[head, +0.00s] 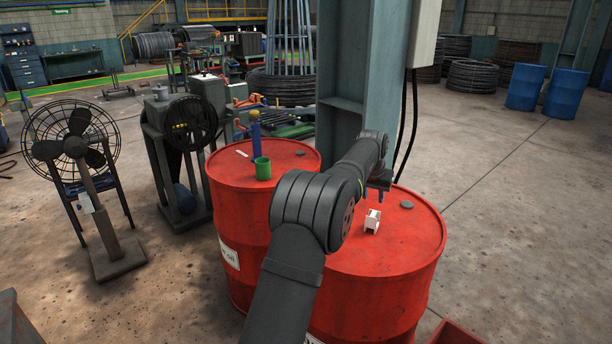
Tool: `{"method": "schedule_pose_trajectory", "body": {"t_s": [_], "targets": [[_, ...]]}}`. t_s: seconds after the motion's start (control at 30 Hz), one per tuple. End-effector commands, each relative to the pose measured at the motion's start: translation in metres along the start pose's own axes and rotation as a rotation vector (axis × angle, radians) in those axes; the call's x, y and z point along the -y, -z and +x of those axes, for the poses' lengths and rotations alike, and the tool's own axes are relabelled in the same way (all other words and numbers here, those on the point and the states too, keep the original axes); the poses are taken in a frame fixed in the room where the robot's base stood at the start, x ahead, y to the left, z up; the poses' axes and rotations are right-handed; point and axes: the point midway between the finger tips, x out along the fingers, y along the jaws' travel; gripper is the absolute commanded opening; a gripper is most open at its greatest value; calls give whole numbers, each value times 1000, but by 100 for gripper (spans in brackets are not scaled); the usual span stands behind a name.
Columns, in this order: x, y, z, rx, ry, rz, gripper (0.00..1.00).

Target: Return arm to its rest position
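My arm reaches from the bottom of the head view over the right red drum (400,255). My gripper (373,201) hangs at its far end, pointing down over the drum top. Its two fingertips look apart, with nothing seen between them. A small white block-like object (372,222) stands on the drum top just below the fingertips. I cannot tell how large the gap between them is. My forearm hides part of the drum tops.
A grey steel column (345,85) rises close behind my gripper. A fan (75,150) stands at left. Open floor lies to the right.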

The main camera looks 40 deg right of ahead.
Motion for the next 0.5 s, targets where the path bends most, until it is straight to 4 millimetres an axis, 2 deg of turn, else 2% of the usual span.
{"method": "schedule_pose_trajectory", "body": {"t_s": [0.17, 0.5], "targets": [[0, -1, 22, 3, 0, 0, 36], [0, -1, 89, 3, 0, 0, 36]]}}
